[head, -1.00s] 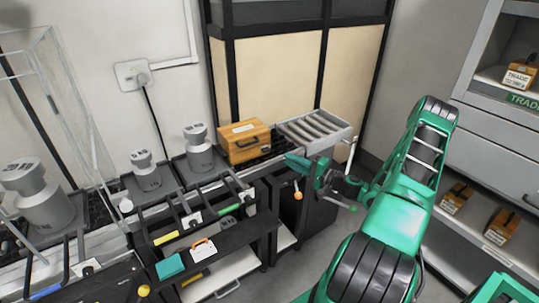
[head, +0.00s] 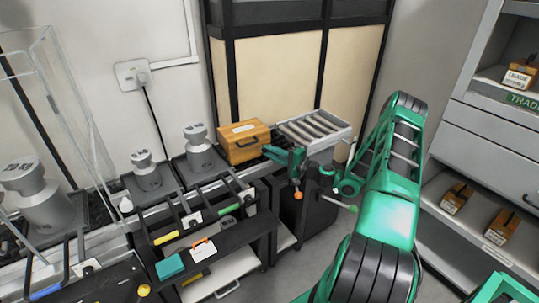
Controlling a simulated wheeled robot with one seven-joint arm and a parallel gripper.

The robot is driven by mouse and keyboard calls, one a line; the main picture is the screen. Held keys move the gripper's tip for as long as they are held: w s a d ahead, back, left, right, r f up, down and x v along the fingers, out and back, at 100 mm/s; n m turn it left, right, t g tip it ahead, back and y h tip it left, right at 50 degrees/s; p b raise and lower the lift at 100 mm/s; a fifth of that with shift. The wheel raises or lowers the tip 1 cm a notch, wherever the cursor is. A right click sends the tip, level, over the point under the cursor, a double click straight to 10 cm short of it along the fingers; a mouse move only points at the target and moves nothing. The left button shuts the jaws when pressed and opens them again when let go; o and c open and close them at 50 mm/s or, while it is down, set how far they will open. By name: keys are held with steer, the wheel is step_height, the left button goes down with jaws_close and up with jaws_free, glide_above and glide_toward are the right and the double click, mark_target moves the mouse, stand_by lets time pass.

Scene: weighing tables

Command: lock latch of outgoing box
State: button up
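The outgoing box appears to be the orange-brown wooden box (head: 240,141) with a dark handle and a pale label on top. It sits at the back of the long bench, its lid looking closed. Its latch is too small to make out. My gripper (head: 270,152) is at the box's front right corner, its tip very close to the box; I cannot tell whether it touches. The fingers are too small to tell open from shut.
A roller conveyor (head: 312,127) lies right of the box. Grey weights stand to its left, one close by (head: 200,148). A lever with an orange knob (head: 298,195) is below my gripper. A lower shelf (head: 215,240) holds tools. Shelves with boxes stand at the right.

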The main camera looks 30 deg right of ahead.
jaws_close()
steer(key=shift+n, duration=0.3)
steer(key=n+g+h, duration=0.1)
steer(key=n, duration=0.2)
steer(key=shift+a+r, duration=0.1)
steer(key=shift+r, duration=0.1)
steer(key=n+g+h, duration=0.1)
steer(key=n, duration=0.2)
steer(key=shift+a+r, duration=0.1)
steer(key=n+h, duration=0.2)
steer(key=n, duration=0.1)
steer(key=shift+a+r+g, duration=0.15)
steer(key=shift+a+g, duration=0.05)
steer(key=shift+g, duration=0.2)
steer(key=n+h, duration=0.2)
steer(key=n, duration=0.1)
steer(key=shift+s+a+n+h, duration=0.1)
steer(key=shift+a+n+h, duration=0.05)
steer(key=shift+n+h, duration=0.2)
